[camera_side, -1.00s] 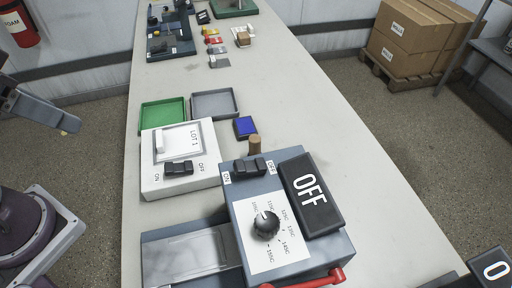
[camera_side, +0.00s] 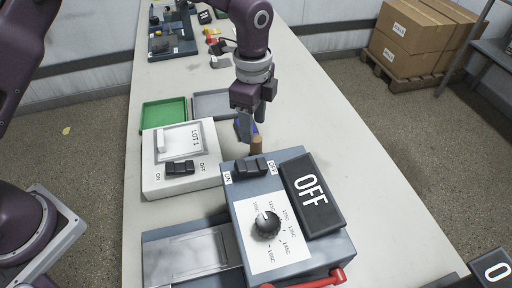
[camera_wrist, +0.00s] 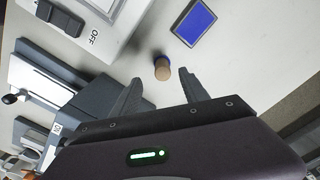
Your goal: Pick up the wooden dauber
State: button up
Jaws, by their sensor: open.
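The wooden dauber (camera_side: 256,146) is a small tan cylinder standing upright on the table, just behind the blue-grey machine in the side view. In the wrist view the dauber (camera_wrist: 162,70) shows its round top, with a dark blue end below. My gripper (camera_side: 248,122) points down at it, open and empty. In the wrist view my gripper's fingertips (camera_wrist: 160,78) lie to the left and right of the dauber, apart from it. How far above the table they are is hard to tell.
The blue-grey machine (camera_side: 233,208) with a dial, switch and OFF sign stands close in front of the dauber. A white switch box (camera_side: 152,184) is to the left. A blue pad (camera_wrist: 195,22) lies near the dauber. Green (camera_side: 163,112) and grey (camera_side: 209,104) trays are behind. The table's right side is clear.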

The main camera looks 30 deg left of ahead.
aim_at(256, 138)
jog(key=f, duration=0.7)
jog(key=shift+w+d+f, duration=0.15)
jog(key=shift+w+f, duration=0.05)
jog(key=shift+w, duration=0.05)
grip_shut()
